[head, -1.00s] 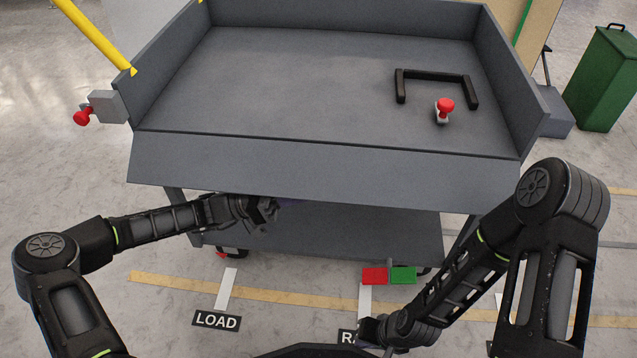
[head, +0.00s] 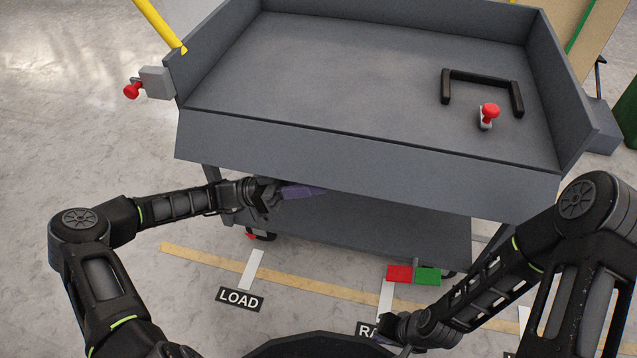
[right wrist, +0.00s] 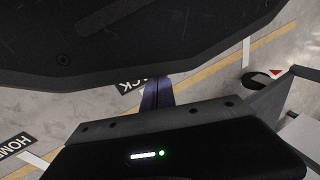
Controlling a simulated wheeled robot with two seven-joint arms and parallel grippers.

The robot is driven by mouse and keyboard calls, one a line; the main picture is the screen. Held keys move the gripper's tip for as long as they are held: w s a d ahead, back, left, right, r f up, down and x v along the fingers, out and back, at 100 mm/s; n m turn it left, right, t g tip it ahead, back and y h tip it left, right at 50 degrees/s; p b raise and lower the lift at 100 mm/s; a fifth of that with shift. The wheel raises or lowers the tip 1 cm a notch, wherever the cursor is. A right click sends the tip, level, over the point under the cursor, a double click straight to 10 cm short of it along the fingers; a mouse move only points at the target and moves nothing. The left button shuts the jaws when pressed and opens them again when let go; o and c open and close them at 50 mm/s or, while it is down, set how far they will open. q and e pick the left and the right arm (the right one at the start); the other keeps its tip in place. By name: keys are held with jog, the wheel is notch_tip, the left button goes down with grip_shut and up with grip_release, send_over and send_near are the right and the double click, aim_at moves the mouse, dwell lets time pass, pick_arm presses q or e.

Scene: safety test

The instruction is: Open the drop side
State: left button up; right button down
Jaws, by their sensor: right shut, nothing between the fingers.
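The drop side (head: 355,154) is the long grey panel along the near edge of the cart's deck (head: 340,85). It hangs outward and down from that edge. My left gripper (head: 300,191) is at the panel's lower edge, left of its middle. Its purple fingers are partly hidden by the panel, so their opening and any contact cannot be told. A red knob on a grey bracket (head: 157,83) sits at the cart's left corner.
A black handle (head: 483,79) and a second red knob (head: 489,111) are at the deck's right. A lower shelf (head: 400,227) lies under the deck. A red and green block (head: 413,274) is near the cart's foot. The floor at left is clear.

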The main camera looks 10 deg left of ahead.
pick_arm(q)
jog(key=b+v, duration=0.6)
jog(key=v, duration=0.2)
jog(key=shift+w, duration=0.45)
jog(key=shift+c, duration=0.4)
